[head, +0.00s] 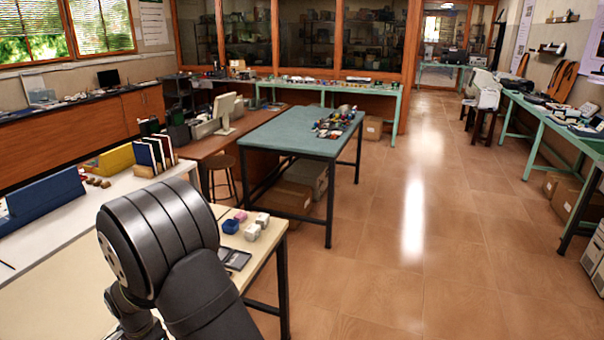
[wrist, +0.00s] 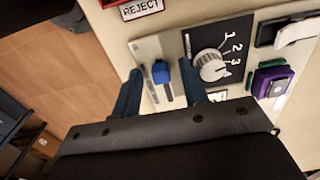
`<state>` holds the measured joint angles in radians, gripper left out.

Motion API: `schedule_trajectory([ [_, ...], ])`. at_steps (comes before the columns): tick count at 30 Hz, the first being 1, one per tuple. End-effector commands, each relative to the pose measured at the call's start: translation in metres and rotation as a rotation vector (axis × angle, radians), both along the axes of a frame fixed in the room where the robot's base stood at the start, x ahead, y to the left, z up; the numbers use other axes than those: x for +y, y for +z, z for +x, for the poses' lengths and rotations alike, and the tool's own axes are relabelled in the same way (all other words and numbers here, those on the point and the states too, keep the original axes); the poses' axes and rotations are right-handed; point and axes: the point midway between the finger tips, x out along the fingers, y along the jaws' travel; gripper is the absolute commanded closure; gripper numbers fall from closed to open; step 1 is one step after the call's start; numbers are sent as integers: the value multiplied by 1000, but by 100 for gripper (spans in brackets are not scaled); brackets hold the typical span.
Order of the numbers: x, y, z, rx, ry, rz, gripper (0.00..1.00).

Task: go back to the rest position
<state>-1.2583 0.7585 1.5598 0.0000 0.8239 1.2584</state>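In the wrist view my gripper (wrist: 160,82) is open, with two dark blue fingers set apart. A blue slider knob (wrist: 160,72) on a grey plate (wrist: 149,49) shows in the gap between the fingertips. Neither finger appears to grip it; I cannot tell how far the fingertips are from the plate. To the right is a white rotary dial (wrist: 210,66) on a black plate marked 1, 2, 3. In the head view my arm fills the lower left and the gripper is hidden.
A REJECT label (wrist: 141,8) and a purple-and-green part (wrist: 272,82) flank the controls. Small blocks (head: 241,224) lie on the cream table (head: 60,285) beside my arm. A green-topped table (head: 290,132) stands beyond. The tiled floor (head: 420,220) at right is clear.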

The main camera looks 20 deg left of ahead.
Motion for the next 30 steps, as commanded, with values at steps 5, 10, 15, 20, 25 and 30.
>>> schedule_trajectory([
  [5, 0, -1, 0, 0, 0, 1, 60],
  [10, 0, 1, 0, 0, 0, 1, 60],
  [15, 1, 15, 0, -1, 0, 4, 60],
  [20, 2, 44, 0, -2, 0, 6, 60],
  [25, 1, 78, 0, -1, 0, 5, 60],
  [30, 1, 112, 0, -1, 0, 4, 60],
])
